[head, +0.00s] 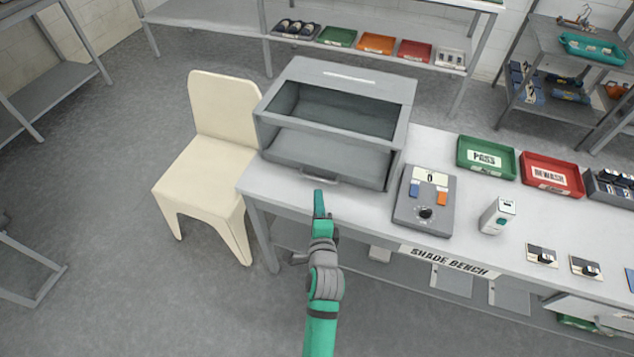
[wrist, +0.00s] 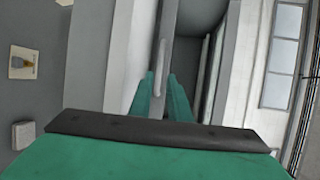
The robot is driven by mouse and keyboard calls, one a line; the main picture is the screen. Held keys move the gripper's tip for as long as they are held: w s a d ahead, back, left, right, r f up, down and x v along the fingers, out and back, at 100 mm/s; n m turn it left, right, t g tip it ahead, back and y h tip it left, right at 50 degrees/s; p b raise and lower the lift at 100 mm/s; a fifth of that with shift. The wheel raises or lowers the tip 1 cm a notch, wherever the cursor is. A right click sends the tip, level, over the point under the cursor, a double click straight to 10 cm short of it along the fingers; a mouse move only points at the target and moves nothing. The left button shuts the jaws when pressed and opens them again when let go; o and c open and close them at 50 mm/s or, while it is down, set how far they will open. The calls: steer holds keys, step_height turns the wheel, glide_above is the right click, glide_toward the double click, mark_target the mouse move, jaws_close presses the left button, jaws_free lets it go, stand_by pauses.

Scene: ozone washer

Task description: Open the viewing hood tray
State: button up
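The viewing hood (head: 345,78) is a grey box with a dark opening in its front, standing on the left end of the bench. Its tray front (head: 290,167) is the low grey panel below the opening, with a small bar handle (head: 318,179). I see no clear gap showing the tray pulled out. My gripper (head: 318,192) is just in front of the handle, pointing at it.
A cream chair (head: 205,155) stands left of the bench (head: 370,215). A grey control box (head: 425,200) sits right of the hood, with a small white device (head: 497,215), a green tray (head: 486,157) and a red tray (head: 552,175) further right. Floor in front is clear.

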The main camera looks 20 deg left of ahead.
steer(key=x, duration=0.7)
steer(key=shift+w+a+f, duration=0.1)
steer(key=shift+w+a, duration=0.1)
steer(key=shift+w, duration=0.15)
steer(key=shift+w+d, duration=0.1)
steer(key=shift+w, duration=0.15)
jaws_close()
